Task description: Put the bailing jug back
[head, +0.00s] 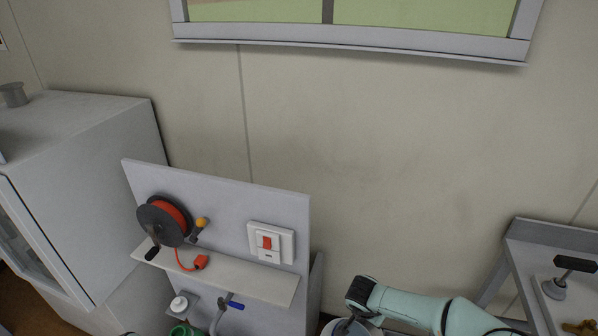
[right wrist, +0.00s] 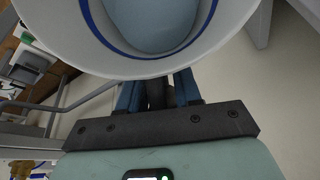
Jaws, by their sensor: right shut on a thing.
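The bailing jug (right wrist: 105,58) is a white round vessel with a blue line inside its rim. It fills the top of the right wrist view, and its inside looks pale blue-grey; I cannot tell whether that is liquid or the bottom. My right gripper (right wrist: 158,92) is shut on the jug at its near side, with the fingertips partly hidden below the rim. In the head view, part of the jug (head: 352,330) shows at the bottom edge beside my right arm. My left gripper is in neither view.
A grey panel (head: 215,190) carries a red cable reel (head: 170,220), a red switch (head: 267,241) and a shelf (head: 235,275). Below are a white-capped bottle (head: 179,304) and a blue-handled tap (head: 231,302). A white cabinet (head: 75,130) stands left, a grey stand (head: 545,240) right.

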